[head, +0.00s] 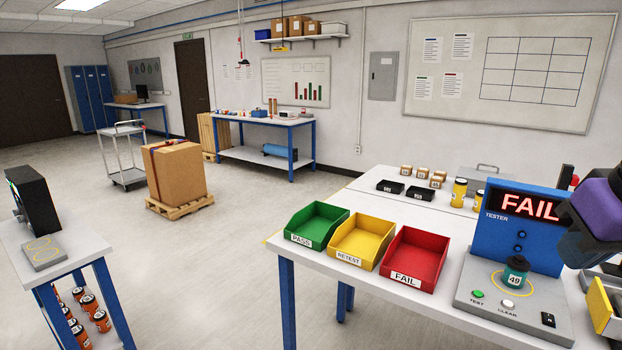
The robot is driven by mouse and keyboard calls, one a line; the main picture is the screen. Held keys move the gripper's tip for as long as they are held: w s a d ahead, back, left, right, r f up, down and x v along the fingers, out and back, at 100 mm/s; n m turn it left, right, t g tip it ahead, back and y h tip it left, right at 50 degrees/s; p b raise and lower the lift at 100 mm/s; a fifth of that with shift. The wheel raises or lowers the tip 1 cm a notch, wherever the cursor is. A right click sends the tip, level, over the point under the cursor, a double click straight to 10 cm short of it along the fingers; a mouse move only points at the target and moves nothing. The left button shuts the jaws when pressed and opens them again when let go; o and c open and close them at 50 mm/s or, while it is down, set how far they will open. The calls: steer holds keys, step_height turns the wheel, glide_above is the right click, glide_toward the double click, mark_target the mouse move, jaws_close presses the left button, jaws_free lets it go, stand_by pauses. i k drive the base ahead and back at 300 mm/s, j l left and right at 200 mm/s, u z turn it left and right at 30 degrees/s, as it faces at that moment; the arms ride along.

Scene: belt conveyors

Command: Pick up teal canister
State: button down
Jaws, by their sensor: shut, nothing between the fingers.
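The teal canister (515,273) has a dark lid and a light label reading 49. It stands upright on the round marked spot of the grey tester base (478,281), in front of the blue tester panel (505,233). The tester's display reads FAIL in red. Part of my arm (598,212), purple and dark grey, enters at the right edge, to the right of the canister and apart from it. I cannot make out my gripper's fingers in this view.
Green PASS (301,241), yellow RETEST (346,259) and red FAIL (393,280) bins stand left of the tester and look empty. A yellow-faced object (599,307) is close right of the tester.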

mark_target(514, 279)
steer(key=z, duration=0.8)
